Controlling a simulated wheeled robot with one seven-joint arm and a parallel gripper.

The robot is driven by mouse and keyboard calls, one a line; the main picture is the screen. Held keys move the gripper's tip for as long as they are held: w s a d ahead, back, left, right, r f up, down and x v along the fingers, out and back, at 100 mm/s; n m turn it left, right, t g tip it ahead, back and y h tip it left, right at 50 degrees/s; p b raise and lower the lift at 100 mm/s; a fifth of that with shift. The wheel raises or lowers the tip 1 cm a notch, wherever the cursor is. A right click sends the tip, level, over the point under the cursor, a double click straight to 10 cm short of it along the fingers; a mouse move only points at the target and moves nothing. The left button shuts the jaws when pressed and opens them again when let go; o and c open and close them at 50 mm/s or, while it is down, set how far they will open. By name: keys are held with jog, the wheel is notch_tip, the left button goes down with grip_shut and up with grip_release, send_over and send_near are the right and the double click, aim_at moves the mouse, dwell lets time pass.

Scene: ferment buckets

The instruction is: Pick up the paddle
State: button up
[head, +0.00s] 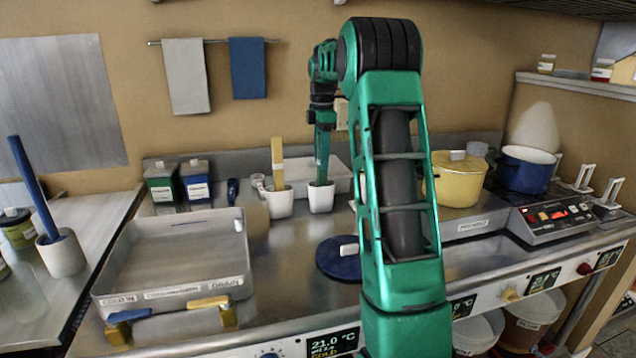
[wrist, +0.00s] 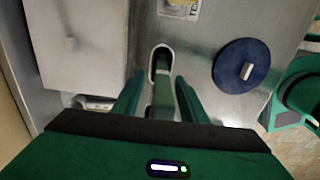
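A green paddle (head: 322,158) stands upright in a white cup (head: 321,199) at the back of the counter. In the wrist view the green paddle (wrist: 163,98) rises from the cup's oval opening (wrist: 161,55) toward my gripper. My gripper (head: 322,122) is above the cup, pointing down over the paddle's upper end. In the wrist view my gripper (wrist: 158,100) has its two green fingers spread, one on each side of the paddle, with narrow gaps. The paddle's lower end is hidden in the cup.
A yellow-handled paddle (head: 278,160) stands in the adjacent white cup (head: 278,202). A blue-handled one (head: 33,185) stands far left. A metal tray (head: 175,288), a blue lid (head: 338,268) and a yellow pot (head: 458,183) are nearby. A wall lies behind.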

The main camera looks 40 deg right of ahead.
grip_shut()
jog(key=shift+r, duration=0.1)
notch_tip(320, 180, up, 16)
jog(key=shift+w+r, duration=0.1)
jog(key=shift+r, duration=0.85)
